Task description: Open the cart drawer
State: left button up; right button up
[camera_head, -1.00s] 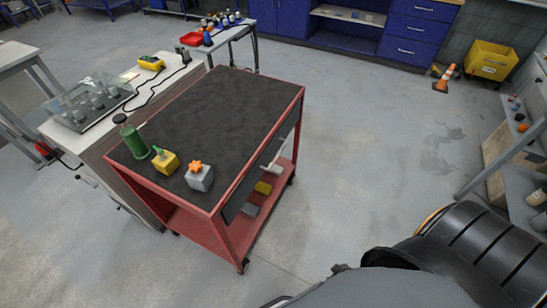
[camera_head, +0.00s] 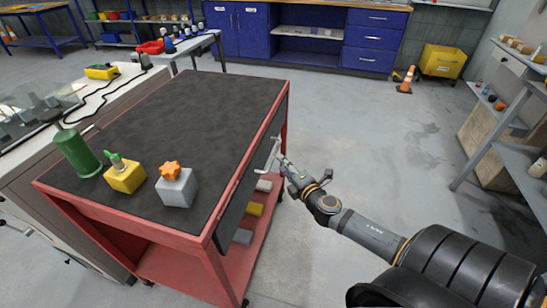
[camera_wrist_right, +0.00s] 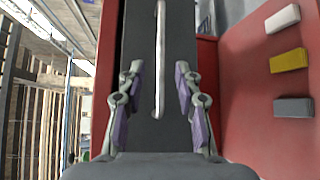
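The red cart (camera_head: 150,231) with a dark top stands in the middle of the head view. Its dark drawer front (camera_head: 239,197) faces right and looks shut, with a pale bar handle (camera_head: 268,157) on it. My right gripper (camera_head: 283,164) reaches in from the right to the handle. In the right wrist view my right gripper (camera_wrist_right: 156,95) is open, its purple-padded fingers on either side of the handle (camera_wrist_right: 159,60), with gaps between pads and bar. The dark drawer front (camera_wrist_right: 139,25) lies behind. My left gripper is not in view.
A green cylinder (camera_head: 77,153), a yellow block (camera_head: 125,177) and a grey block (camera_head: 176,187) with an orange knob stand on the cart top. White, yellow and grey blocks lie on the lower shelf. The floor right of the cart is largely clear.

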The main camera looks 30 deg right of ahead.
aim_at(274, 154)
jog(key=w+p, duration=0.1)
jog(key=w, duration=0.1)
jog(key=w+p, duration=0.1)
jog(key=w, duration=0.3)
jog(key=shift+w+d+f+p, duration=0.2)
jog(key=shift+d+f+p, duration=0.1)
jog(key=shift+d+p, duration=0.1)
jog(key=shift+w+f, duration=0.25)
jog(key=shift+w, duration=0.35)
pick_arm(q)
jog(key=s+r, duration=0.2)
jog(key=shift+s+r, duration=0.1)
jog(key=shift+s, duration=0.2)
pick_arm(e)
grip_shut()
